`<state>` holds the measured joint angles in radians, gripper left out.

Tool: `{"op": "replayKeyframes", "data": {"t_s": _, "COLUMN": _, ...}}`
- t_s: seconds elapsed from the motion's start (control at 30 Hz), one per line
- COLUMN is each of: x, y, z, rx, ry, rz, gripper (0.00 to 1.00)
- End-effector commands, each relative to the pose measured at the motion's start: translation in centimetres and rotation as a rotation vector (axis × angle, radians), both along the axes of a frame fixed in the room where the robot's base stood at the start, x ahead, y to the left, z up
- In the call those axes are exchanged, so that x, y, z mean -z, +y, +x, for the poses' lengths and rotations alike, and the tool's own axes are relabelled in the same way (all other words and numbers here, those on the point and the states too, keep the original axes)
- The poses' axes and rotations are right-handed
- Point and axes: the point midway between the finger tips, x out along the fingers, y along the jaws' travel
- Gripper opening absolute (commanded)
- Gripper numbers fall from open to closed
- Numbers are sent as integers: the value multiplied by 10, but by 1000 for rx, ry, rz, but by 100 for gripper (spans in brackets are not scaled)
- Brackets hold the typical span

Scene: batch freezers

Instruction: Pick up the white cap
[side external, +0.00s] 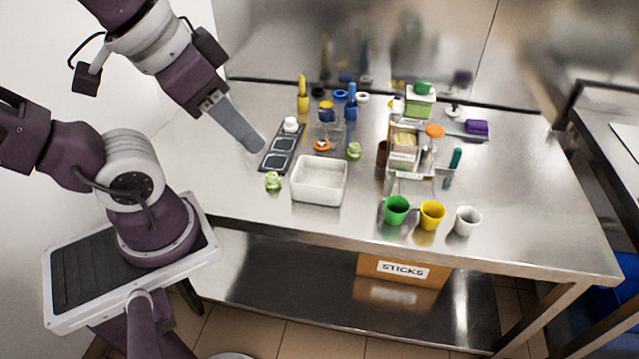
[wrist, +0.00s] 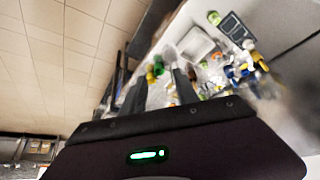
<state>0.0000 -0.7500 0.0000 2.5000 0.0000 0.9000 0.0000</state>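The white cap (side external: 290,125) is small and round. It stands at the far end of a dark tray (side external: 268,160) with square panels, on the left part of the steel table. In the wrist view a small white spot at the end of the tray (wrist: 233,24) looks like the cap, but blur makes it uncertain. My gripper (side external: 257,147) points down and to the right, left of the cap and apart from it. The wrist view shows its two fingers (wrist: 160,78) spread with a gap and nothing held.
A white bin (side external: 319,201) stands in front of the tray, with green pieces (side external: 273,181) beside it. Bottles and rings stand behind. A rack (side external: 406,178) and green, yellow and white cups are to the right. The table's right end is clear.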

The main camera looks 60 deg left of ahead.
Motion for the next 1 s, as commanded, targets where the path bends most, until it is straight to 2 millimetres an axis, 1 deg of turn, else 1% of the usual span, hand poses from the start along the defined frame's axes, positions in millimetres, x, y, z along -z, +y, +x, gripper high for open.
{"op": "replayKeyframes", "data": {"t_s": 0.07, "x": 0, "y": 0, "z": 0, "rx": 0, "ry": 0, "rz": 0, "gripper": 36}}
{"op": "replayKeyframes", "data": {"t_s": 0.1, "x": 0, "y": 0, "z": 0, "rx": 0, "ry": 0, "rz": 0, "gripper": 38}}
{"op": "replayKeyframes", "data": {"t_s": 0.23, "x": 0, "y": 0, "z": 0, "rx": 0, "ry": 0, "rz": 0, "gripper": 64}}
{"op": "replayKeyframes", "data": {"t_s": 0.5, "x": 0, "y": 0, "z": 0, "rx": -1, "ry": 0, "rz": 0, "gripper": 65}}
{"op": "replayKeyframes", "data": {"t_s": 0.57, "x": 1, "y": 3, "z": 4, "rx": -27, "ry": 10, "rz": -1, "gripper": 65}}
{"op": "replayKeyframes", "data": {"t_s": 0.6, "x": 2, "y": 8, "z": 12, "rx": -72, "ry": 26, "rz": -2, "gripper": 65}}
{"op": "replayKeyframes", "data": {"t_s": 0.67, "x": 9, "y": 22, "z": 32, "rx": -190, "ry": 67, "rz": -9, "gripper": 65}}
{"op": "replayKeyframes", "data": {"t_s": 0.7, "x": 16, "y": 36, "z": 49, "rx": -296, "ry": 101, "rz": -17, "gripper": 65}}
{"op": "replayKeyframes", "data": {"t_s": 0.77, "x": 33, "y": 63, "z": 76, "rx": -477, "ry": 151, "rz": -37, "gripper": 65}}
{"op": "replayKeyframes", "data": {"t_s": 0.8, "x": 47, "y": 83, "z": 93, "rx": -596, "ry": 180, "rz": -56, "gripper": 65}}
{"op": "replayKeyframes", "data": {"t_s": 0.87, "x": 74, "y": 114, "z": 112, "rx": -768, "ry": 223, "rz": -90, "gripper": 65}}
{"op": "replayKeyframes", "data": {"t_s": 0.9, "x": 96, "y": 135, "z": 122, "rx": -882, "ry": 250, "rz": -119, "gripper": 65}}
{"op": "replayKeyframes", "data": {"t_s": 0.97, "x": 130, "y": 163, "z": 131, "rx": -1043, "ry": 287, "rz": -169, "gripper": 65}}
{"op": "replayKeyframes", "data": {"t_s": 1.0, "x": 154, "y": 180, "z": 133, "rx": -1141, "ry": 309, "rz": -205, "gripper": 65}}
